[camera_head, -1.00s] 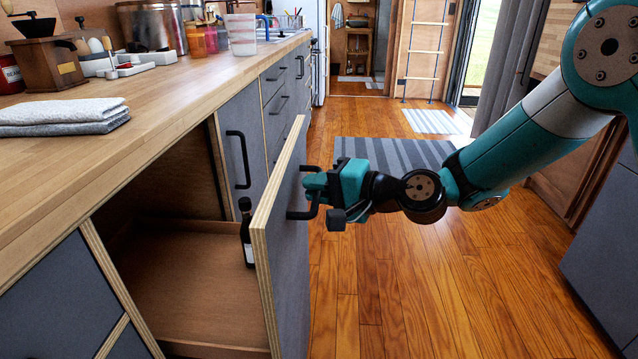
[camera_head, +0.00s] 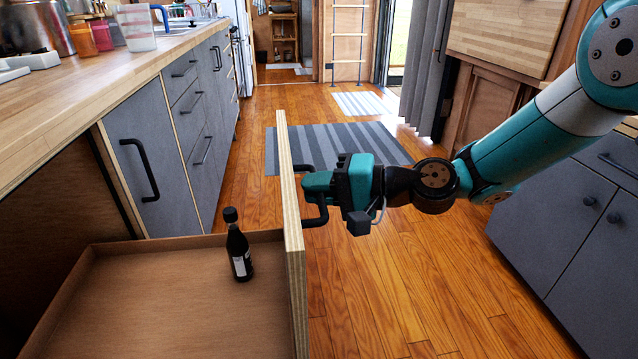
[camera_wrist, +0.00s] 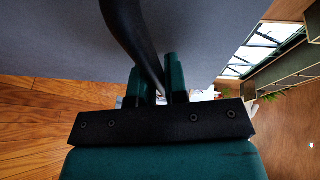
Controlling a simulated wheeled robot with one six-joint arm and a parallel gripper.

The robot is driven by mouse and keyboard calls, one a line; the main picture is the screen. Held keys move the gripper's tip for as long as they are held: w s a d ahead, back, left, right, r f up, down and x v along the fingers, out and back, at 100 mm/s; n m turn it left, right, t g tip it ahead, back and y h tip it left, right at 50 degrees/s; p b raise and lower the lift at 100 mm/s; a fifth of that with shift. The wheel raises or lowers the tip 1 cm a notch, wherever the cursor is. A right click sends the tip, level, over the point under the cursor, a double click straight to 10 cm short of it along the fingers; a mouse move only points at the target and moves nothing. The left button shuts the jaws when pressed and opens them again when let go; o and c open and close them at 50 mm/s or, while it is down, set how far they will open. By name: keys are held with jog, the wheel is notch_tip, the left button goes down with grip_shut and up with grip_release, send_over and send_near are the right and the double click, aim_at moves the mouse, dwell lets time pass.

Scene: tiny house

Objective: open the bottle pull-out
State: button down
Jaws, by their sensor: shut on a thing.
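The bottle pull-out (camera_head: 170,290) stands well out from the cabinet, with its brown tray in full view and its front panel (camera_head: 293,250) seen nearly edge-on. One dark bottle (camera_head: 238,253) with a pale label stands upright in the tray, close to the front panel. My gripper (camera_head: 316,190) is on the outer side of the panel, shut on the black handle (camera_head: 318,213). In the wrist view the handle (camera_wrist: 130,35) runs between the two teal fingers (camera_wrist: 160,82), against the grey panel face (camera_wrist: 60,40).
The counter (camera_head: 90,90) with cups and jars runs along the left above closed grey cabinets (camera_head: 160,170). Grey cabinets (camera_head: 570,235) stand at the right. The wooden floor between is clear, with a striped rug (camera_head: 340,148) farther back.

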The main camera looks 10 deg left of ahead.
jog(key=shift+w+d, duration=0.1)
jog(key=shift+d, duration=0.4)
jog(key=c, duration=1.1)
grip_release()
jog(key=shift+c, duration=0.2)
jog(key=shift+d, duration=0.1)
jog(key=s+d+r+p, duration=0.1)
jog(key=d+r+p, duration=0.1)
jog(key=d, duration=1.5)
jog(key=shift+s+r, duration=0.2)
jog(key=shift+r, duration=0.35)
